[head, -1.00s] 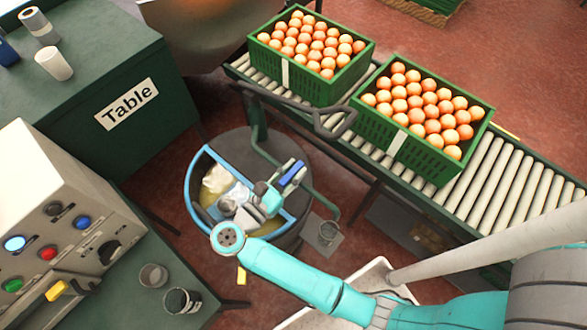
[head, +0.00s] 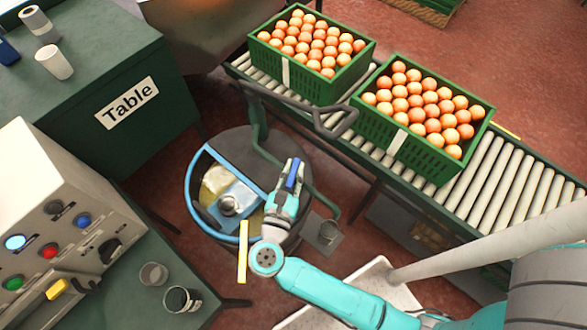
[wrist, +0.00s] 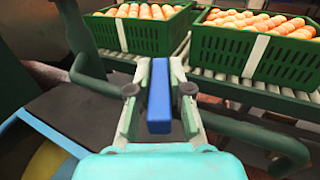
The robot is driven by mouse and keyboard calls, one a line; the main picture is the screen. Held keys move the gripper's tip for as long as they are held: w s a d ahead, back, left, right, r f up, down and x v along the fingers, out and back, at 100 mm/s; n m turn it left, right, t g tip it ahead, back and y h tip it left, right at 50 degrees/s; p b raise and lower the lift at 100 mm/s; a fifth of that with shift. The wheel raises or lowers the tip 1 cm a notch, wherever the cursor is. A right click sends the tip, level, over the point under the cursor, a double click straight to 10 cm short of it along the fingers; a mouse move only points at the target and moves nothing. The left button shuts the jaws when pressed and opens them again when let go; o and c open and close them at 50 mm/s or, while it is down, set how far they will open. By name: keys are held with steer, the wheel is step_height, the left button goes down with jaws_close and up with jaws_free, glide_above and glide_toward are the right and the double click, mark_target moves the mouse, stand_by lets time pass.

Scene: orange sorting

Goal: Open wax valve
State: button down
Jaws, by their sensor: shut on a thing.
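A blue bar-shaped handle (head: 294,174) stands over the right side of the round drum. In the wrist view the blue handle (wrist: 159,98) lies lengthwise between my two fingers. My gripper (head: 289,180) is shut on it, with a finger along each side. In the wrist view my gripper (wrist: 159,85) points toward the crates. I take the blue handle for the wax valve's handle, but its mount is hidden under my gripper. A green pipe (head: 262,145) runs down near the drum.
The drum's blue rim (head: 188,185) surrounds a yellowish pool. A yellow bar (head: 243,252) is beside my wrist. Green crates of oranges (head: 331,93) (head: 440,172) sit on the roller conveyor (head: 495,180). A dark curved handle (head: 340,125) projects nearby. A button panel (head: 65,225) stands at left.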

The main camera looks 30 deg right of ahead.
steer(key=n+t+y, duration=0.2)
steer(key=n+y, duration=0.1)
steer(key=y, duration=0.1)
steer(key=n+t+y, duration=0.3)
steer(key=shift+s+d+y, duration=0.1)
steer(key=shift+d+y, duration=0.1)
steer(key=shift+y, duration=0.2)
steer(key=shift+n+t+y, duration=0.4)
steer(key=shift+n+y, duration=0.4)
steer(key=shift+y, duration=0.4)
steer(key=shift+a+n+y, duration=0.1)
steer(key=shift+n+y, duration=0.5)
steer(key=shift+y, duration=0.4)
steer(key=c, duration=1.1)
jaws_free()
steer(key=shift+s+a, duration=0.2)
steer(key=shift+s, duration=2.75)
steer(key=shift+s+a, duration=0.2)
steer(key=shift+s, duration=2.75)
